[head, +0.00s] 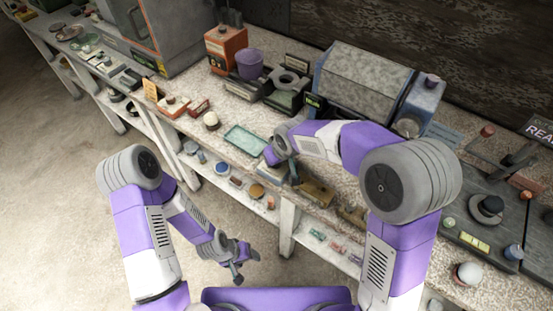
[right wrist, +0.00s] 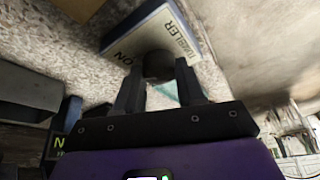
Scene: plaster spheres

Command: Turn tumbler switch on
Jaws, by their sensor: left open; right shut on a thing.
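The tumbler switch shows in the right wrist view as a blue-sided box (right wrist: 188,32) with a pale face lettered "TUMBLER" and "ON". A dark round knob (right wrist: 158,66) sits on its near edge. My right gripper (right wrist: 158,78) has one finger on each side of the knob and is shut on it. In the head view my right forearm reaches left over the bench, and the right gripper (head: 291,172) is at the bench's front edge; I cannot make out the switch there. My left gripper (head: 248,266) is open and empty, low in front of the bench.
A green tray (head: 246,140) lies left of my right gripper. A grey speckled machine (head: 362,82) stands behind my right forearm. An orange box (head: 226,48) and a purple pot (head: 249,64) stand at the back. Lower shelves hold small items. The floor at left is clear.

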